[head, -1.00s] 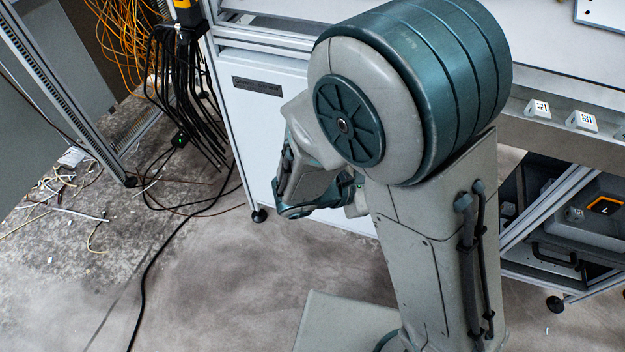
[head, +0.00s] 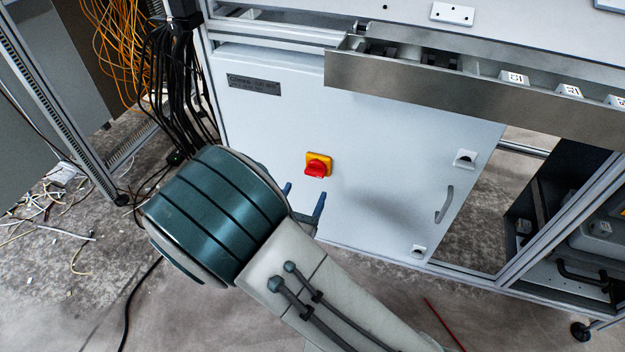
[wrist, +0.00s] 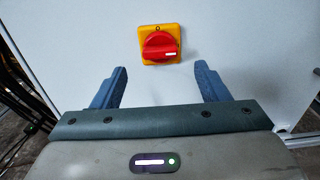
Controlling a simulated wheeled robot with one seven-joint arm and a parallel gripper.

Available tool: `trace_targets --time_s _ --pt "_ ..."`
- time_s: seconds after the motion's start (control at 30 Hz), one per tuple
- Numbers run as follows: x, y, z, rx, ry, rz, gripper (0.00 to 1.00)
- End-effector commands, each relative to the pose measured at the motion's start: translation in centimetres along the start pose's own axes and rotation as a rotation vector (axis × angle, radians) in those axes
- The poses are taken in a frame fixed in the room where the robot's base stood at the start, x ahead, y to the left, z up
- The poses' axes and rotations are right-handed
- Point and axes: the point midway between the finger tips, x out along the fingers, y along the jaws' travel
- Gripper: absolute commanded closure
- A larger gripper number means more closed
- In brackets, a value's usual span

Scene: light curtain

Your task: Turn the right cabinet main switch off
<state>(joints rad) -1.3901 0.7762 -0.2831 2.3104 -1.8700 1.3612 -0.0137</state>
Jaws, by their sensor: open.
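The main switch (head: 317,166) is a red rotary knob on a yellow square plate, on the white cabinet door (head: 380,130). In the wrist view the red knob (wrist: 160,46) sits above and between my fingertips, its white mark pointing right. My gripper (head: 304,198) is open and empty, its two blue fingers showing just below the switch in the head view. The fingers (wrist: 160,80) are on either side of the switch's column in the wrist view, apart from the knob. My arm hides the lower left part of the cabinet in the head view.
A metal tray edge (head: 430,95) juts out above the door. A grey door handle (head: 444,205) and small locks are at the door's right. Black cables (head: 178,80) hang at the left. The floor in front is mostly clear.

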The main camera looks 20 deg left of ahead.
Motion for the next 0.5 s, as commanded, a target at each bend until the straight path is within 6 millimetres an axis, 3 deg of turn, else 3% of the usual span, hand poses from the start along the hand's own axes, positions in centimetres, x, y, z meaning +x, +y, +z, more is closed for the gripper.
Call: trace_targets --time_s 0.2,0.5 --pt "4.3 -0.1 -0.1 0.003 -0.002 -0.003 0.32" --pt "6.7 0.0 0.0 0.001 0.001 -0.001 0.32"
